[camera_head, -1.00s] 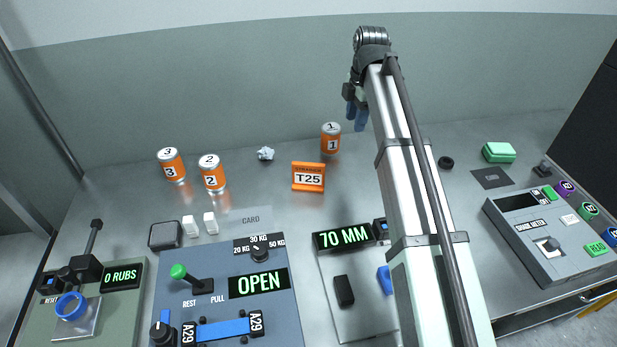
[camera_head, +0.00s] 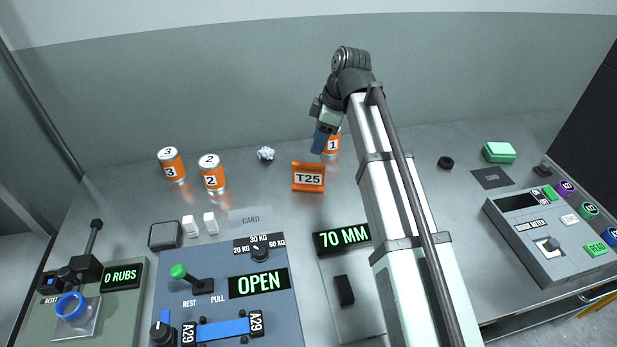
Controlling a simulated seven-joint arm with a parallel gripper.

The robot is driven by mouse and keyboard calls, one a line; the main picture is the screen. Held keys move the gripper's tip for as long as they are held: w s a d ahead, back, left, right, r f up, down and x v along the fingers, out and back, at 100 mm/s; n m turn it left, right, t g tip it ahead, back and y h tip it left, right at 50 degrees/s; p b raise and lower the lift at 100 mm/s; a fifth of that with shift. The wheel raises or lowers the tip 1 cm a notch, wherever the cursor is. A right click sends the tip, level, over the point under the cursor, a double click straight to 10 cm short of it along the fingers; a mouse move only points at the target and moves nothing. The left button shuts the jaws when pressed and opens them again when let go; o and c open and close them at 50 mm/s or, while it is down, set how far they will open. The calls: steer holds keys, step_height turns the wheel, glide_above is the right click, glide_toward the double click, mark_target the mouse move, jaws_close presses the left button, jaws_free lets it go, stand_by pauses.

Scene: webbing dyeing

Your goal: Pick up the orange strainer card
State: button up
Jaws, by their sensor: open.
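The orange strainer card (camera_head: 308,188), marked T25 on a white panel, stands near the middle of the metal table. My gripper (camera_head: 320,143) hangs above and slightly behind the card, to its right, with blue fingertips pointing down. It is open, and I see nothing held in it. The gap between its fingers is hard to make out from this angle. The fingers partly cover the orange can marked 1 (camera_head: 334,146). The card itself is fully visible.
Orange cans marked 3 (camera_head: 171,165) and 2 (camera_head: 212,174) stand to the left. A crumpled white ball (camera_head: 265,153) lies behind the card. A panel reading OPEN (camera_head: 225,315) and a 70 MM display (camera_head: 342,239) lie in front. A flat CARD plate (camera_head: 251,219) lies front left.

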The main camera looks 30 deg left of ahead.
mark_target(310, 164)
steer(key=x, duration=1.2)
steer(key=shift+f, duration=0.1)
jaws_close()
stand_by(0.4)
